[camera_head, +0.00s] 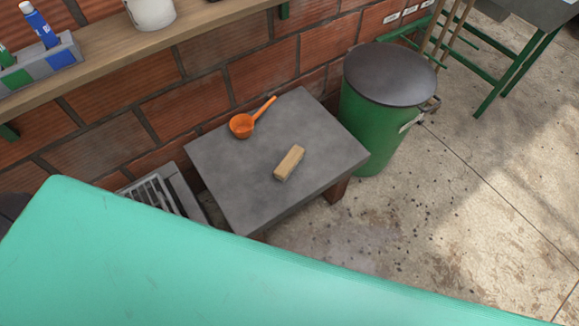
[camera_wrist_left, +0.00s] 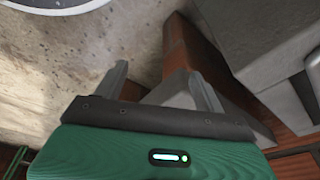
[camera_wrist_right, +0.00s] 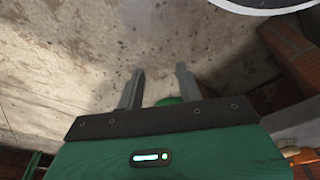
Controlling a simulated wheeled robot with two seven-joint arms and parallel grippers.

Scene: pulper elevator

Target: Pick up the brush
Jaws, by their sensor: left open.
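The brush (camera_head: 289,162) is a small block with a tan wooden top. It lies on the grey slab table (camera_head: 225,180), right of the table's middle, in the head view. Neither gripper shows in the head view. In the left wrist view my left gripper (camera_wrist_left: 160,85) is open, its two fingers apart with nothing between them. In the right wrist view my right gripper (camera_wrist_right: 160,85) has its fingers apart and empty.
An orange ladle (camera_head: 243,124) lies behind the brush on the same table. A green bin (camera_head: 372,125) with a dark lid stands to the right. A wooden shelf (camera_head: 110,58) runs along the brick wall. Open concrete floor (camera_head: 450,200) lies at the right.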

